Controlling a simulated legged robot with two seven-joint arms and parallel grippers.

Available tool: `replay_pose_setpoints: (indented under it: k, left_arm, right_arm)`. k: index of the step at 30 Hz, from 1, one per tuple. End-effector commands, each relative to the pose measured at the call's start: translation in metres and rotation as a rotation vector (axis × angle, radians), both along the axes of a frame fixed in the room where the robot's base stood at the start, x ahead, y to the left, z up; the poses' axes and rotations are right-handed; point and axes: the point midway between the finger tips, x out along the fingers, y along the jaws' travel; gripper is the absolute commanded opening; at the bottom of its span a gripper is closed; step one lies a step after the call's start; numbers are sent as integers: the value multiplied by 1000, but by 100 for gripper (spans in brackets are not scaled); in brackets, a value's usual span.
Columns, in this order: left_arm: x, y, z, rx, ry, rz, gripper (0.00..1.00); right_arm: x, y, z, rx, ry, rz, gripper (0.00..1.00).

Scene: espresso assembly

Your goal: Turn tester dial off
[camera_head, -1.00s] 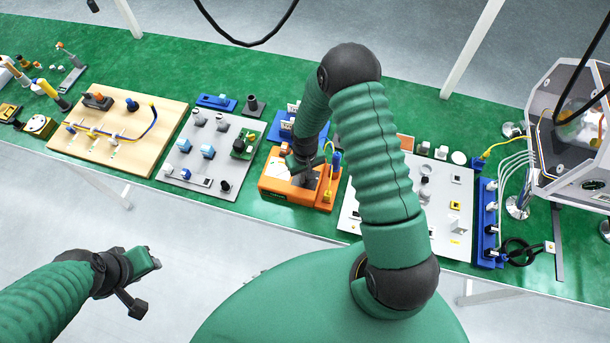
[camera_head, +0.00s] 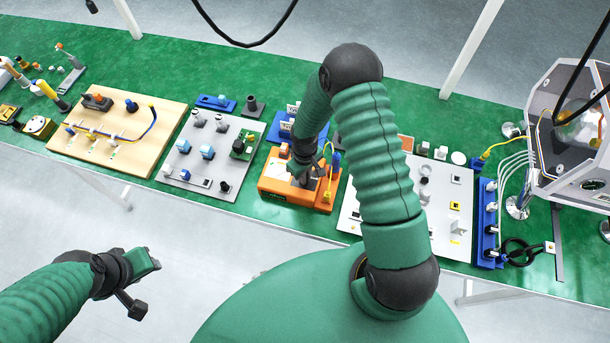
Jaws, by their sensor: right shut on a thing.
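The orange tester (camera_head: 283,190) stands near the front edge of the green table, in the middle of the view. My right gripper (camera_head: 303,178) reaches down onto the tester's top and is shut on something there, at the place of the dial. The dial itself is hidden by the gripper, so its position cannot be told.
A grey board (camera_head: 215,165) with several blue and dark parts lies left of the tester. A wooden board (camera_head: 120,125) with cables lies further left. A pale panel (camera_head: 400,205) and a blue socket strip (camera_head: 488,222) are to the right.

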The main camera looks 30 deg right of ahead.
Motion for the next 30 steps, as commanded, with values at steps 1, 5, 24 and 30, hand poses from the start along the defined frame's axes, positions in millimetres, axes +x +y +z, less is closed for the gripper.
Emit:
replay_pose_setpoints:
  k: [1, 5, 24, 30]
  left_arm:
    - [0, 0, 0, 0, 0, 0, 36]
    - [0, 0, 0, 0, 0, 0, 36]
    - [0, 0, -5, 0, 0, 0, 36]
    - [0, 0, -11, 0, 0, 0, 36]
  right_arm:
    - [8, -1, 3, -2, -21, 3, 0]
    - [8, -1, 3, -1, -21, 3, 16]
    - [4, -1, 35, -1, -14, -2, 31]
    - [5, -1, 95, -2, -16, -1, 31]
